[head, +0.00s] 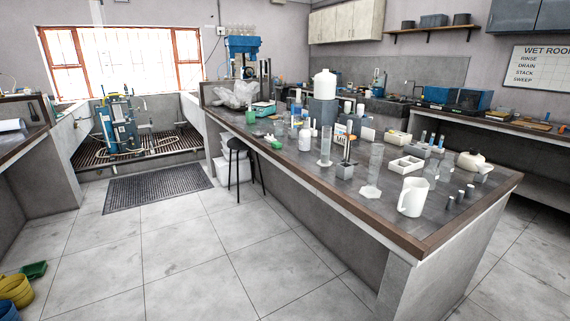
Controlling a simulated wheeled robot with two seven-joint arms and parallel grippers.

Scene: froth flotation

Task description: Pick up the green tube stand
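I cannot pick out a green tube stand for certain at this size. A small green object (276,144) lies on the long dark-topped bench near its left edge, close to a white bottle. A green cup-like object (251,116) stands farther back on the same bench. Small upright tubes with blue tops (432,138) stand toward the bench's right side; the stand under them is not clear. Neither of my grippers is in view.
The bench (408,238) is crowded with glass cylinders, a white jug (412,197) and bottles. A black stool (237,146) stands against its left side. Yellow and blue buckets and a green dustpan-like object (33,271) are on the floor at left. The tiled floor between is clear.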

